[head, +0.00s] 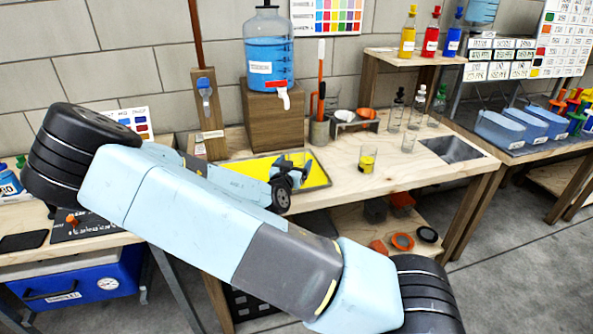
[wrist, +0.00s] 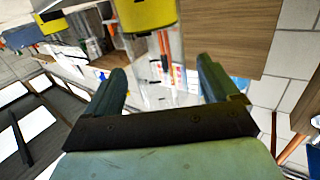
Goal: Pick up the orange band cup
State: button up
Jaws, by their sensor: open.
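No orange band can be made out clearly on any cup. A clear cup with yellow contents (head: 367,159) stands on the wooden bench, right of the yellow tray. Other clear cups, one at the back (head: 394,118) and one nearer (head: 408,142), stand to its right. My gripper (head: 293,172) is over the yellow tray, left of the yellow-filled cup. In the wrist view my gripper (wrist: 162,78) is open, its fingers apart. A clear, yellow-ended object (wrist: 148,14) shows beyond them; whether it is between the fingers I cannot tell.
A yellow tray (head: 318,172) lies under my gripper. A blue-liquid jug (head: 268,50) sits on a wooden block (head: 272,118) behind. A small rack (head: 352,124) holds white and orange bowls. Bare wood lies around the cups.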

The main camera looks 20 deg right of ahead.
jog(key=x, duration=0.4)
jog(key=shift+w+d, duration=0.1)
jog(key=shift+w, duration=0.1)
jog(key=shift+c, duration=0.2)
jog(key=c, duration=1)
